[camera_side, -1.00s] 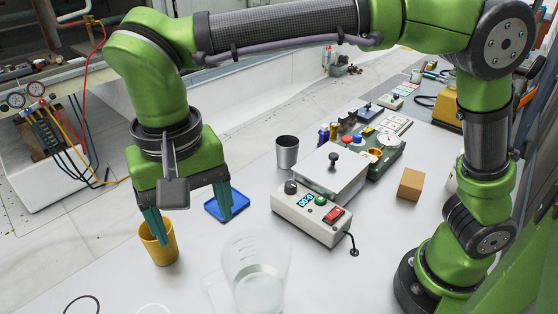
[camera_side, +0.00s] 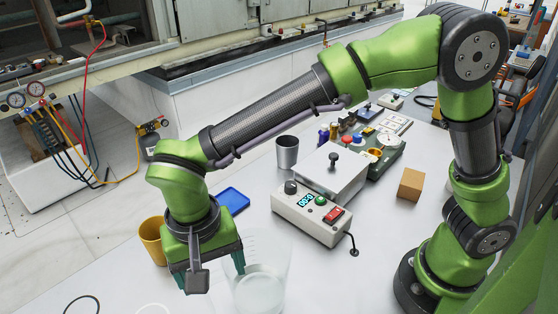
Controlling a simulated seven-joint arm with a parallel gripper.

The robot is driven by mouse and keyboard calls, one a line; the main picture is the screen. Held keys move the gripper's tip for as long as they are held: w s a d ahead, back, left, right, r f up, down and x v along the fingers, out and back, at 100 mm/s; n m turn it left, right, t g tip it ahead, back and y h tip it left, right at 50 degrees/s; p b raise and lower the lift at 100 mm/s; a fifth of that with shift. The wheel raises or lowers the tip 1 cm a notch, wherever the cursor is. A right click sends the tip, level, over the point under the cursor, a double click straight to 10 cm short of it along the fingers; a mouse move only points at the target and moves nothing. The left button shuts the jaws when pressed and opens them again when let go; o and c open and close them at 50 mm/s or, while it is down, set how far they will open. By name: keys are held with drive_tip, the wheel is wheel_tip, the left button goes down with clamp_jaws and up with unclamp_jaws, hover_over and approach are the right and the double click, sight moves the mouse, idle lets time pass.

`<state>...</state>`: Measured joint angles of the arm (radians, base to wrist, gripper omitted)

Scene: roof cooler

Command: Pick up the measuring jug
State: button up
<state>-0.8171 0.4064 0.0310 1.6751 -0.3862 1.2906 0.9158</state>
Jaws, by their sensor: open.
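The measuring jug (camera_side: 262,286) is clear, with pale graduation marks, and stands upright at the bottom middle of the side view, its base cut off by the frame edge. My gripper (camera_side: 213,277) is low and open at the jug's left. One finger shows at the jug's upper left side and overlaps it in the picture; I cannot tell whether it is inside, behind or touching. The other finger is to the left, partly covered by the gripper's camera. The jug's handle is hidden behind the gripper.
A yellow cup (camera_side: 152,241) stands just left of my gripper, and a blue tray (camera_side: 234,200) lies behind it. A metal cup (camera_side: 287,152) and a cardboard box (camera_side: 411,184) stand farther back.

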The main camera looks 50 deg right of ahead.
sight(212, 278)
wheel_tip(212, 278, down, 4)
drive_tip(key=shift+a+r, duration=0.1)
drive_tip(key=shift+r, duration=0.1)
drive_tip(key=shift+w, duration=0.1)
drive_tip(key=c, duration=1.4)
clamp_jaws()
drive_tip(key=shift+r, duration=0.15)
